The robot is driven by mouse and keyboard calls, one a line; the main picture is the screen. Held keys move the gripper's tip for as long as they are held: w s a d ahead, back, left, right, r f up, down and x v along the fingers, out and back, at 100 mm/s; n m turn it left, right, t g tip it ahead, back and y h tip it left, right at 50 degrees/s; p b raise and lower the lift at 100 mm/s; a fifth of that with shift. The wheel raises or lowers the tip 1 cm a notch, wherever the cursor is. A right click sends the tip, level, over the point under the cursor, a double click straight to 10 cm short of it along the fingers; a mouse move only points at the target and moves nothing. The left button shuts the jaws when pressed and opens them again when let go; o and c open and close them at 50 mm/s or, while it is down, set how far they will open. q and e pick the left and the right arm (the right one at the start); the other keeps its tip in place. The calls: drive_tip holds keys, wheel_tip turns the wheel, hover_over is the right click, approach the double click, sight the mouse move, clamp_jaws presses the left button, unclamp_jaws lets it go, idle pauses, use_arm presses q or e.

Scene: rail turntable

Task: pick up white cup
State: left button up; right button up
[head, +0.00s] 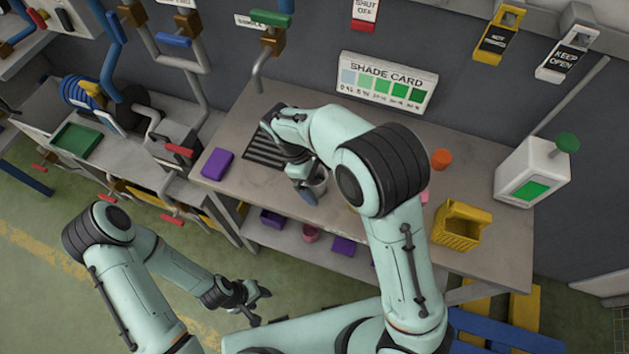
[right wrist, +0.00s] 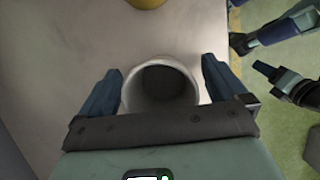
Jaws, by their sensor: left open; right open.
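The white cup (right wrist: 160,84) stands on the grey bench, its open mouth facing the right wrist camera. In that view my right gripper (right wrist: 161,80) is open, with one blue finger on each side of the cup. I cannot tell whether the fingers touch it. In the head view the cup (head: 319,184) shows only partly beside my right gripper (head: 303,191), which hides the rest. My left gripper (head: 257,305) is open and empty, low in front of the bench over the green floor.
The bench (head: 480,240) also holds a purple block (head: 217,164), a dark slatted grate (head: 266,150), an orange object (head: 441,159), a yellow basket (head: 461,226) and a white dispenser (head: 532,172). A shade card (head: 387,83) stands at the back. Purple and pink items sit on the shelf below.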

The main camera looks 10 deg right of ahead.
drive_tip(key=c, duration=1.1)
drive_tip(key=shift+o, duration=0.2)
